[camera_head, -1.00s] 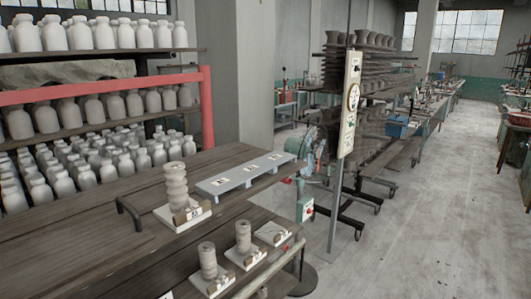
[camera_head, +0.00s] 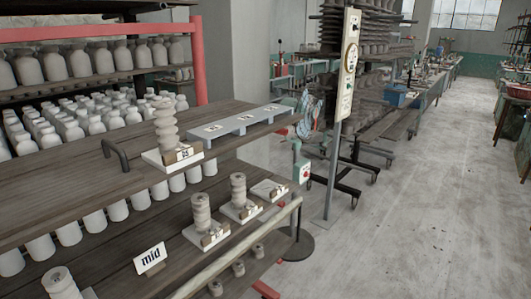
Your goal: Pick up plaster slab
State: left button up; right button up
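White plaster slabs show on a tiered wooden rack. One slab (camera_head: 152,158) on the upper board carries a tall ribbed clay stack (camera_head: 165,125) and a small tag marked with a number. On the board below, one slab (camera_head: 193,236) carries a shorter clay stack (camera_head: 201,212). A second slab (camera_head: 230,211) beside it also carries a stack (camera_head: 238,190). A third slab (camera_head: 262,185) at the right end has a tag and no tall stack. Another stack (camera_head: 60,284) is cut off at the bottom edge. Neither of my grippers is in view.
A grey raised strip (camera_head: 240,124) with labels lies on the upper board, near a dark handle (camera_head: 117,154). A "mid" sign (camera_head: 150,258) stands on the lower board. A post (camera_head: 336,150) rises beyond the rack. Open floor (camera_head: 420,230) lies to the right.

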aim_at(269, 187)
jog(key=i+l+u, duration=0.15)
jog(key=u, duration=0.2)
jog(key=i+l+u, duration=0.1)
jog(key=u, duration=0.3)
jog(key=l+u, duration=0.35)
jog(key=i+j, duration=0.05)
jog(key=j, duration=0.05)
